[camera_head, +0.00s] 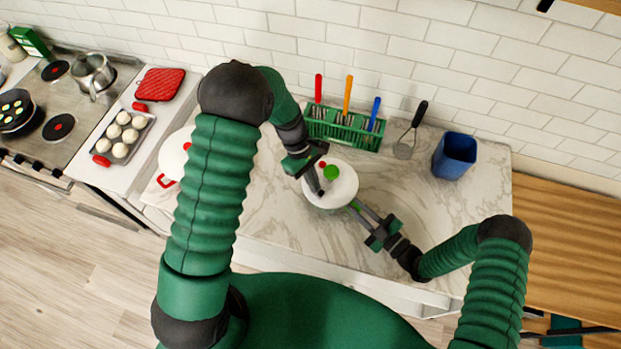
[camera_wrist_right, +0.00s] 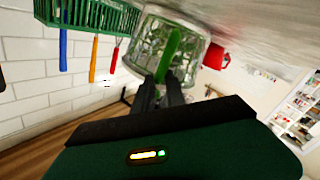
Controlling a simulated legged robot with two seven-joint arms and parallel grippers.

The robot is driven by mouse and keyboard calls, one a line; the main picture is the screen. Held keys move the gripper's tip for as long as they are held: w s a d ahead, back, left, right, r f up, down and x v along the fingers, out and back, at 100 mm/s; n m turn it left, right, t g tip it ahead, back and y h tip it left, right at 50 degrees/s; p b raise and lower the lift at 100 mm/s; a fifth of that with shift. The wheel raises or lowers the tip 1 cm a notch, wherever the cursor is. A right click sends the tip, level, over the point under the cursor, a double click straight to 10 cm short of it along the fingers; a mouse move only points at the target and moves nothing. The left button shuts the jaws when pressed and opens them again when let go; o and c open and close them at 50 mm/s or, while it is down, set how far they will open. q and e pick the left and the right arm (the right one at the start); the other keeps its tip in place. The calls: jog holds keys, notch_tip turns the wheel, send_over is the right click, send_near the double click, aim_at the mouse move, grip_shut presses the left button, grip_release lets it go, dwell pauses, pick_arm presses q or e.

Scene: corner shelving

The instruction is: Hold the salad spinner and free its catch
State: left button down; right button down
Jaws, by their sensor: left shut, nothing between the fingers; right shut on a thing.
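The salad spinner has a round white lid (camera_head: 343,191) with a green knob (camera_head: 331,172) and a small red button (camera_head: 322,165). In the right wrist view its clear bowl (camera_wrist_right: 190,38) shows green contents and a green handle (camera_wrist_right: 173,52). My right gripper (camera_head: 357,207) is shut on that handle at the bowl's side; its fingers (camera_wrist_right: 167,82) also show in the right wrist view. My left gripper (camera_head: 320,191) is shut and empty, its tips over the lid just left of the knob. I cannot tell whether they touch the lid.
A green rack (camera_head: 345,130) with red, orange and blue-handled utensils stands behind the spinner. A spatula (camera_head: 405,147) and blue container (camera_head: 454,156) are to its right. A white pot (camera_head: 174,153) is left, partly behind my left arm. The counter front is clear.

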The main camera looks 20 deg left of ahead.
aim_at(303, 180)
pick_arm(q)
jog(key=shift+d, duration=0.15)
jog(key=a, duration=0.1)
jog(key=w+a, duration=0.1)
jog(key=a, duration=0.1)
jog(key=w+a+r, duration=0.1)
jog(key=shift+a+r, duration=0.1)
jog(key=shift+a, duration=0.1)
jog(key=v, duration=0.8)
jog(key=shift+r, duration=0.3)
jog(key=shift+a, duration=0.2)
pick_arm(e)
jog(key=c, duration=1.3)
grip_release()
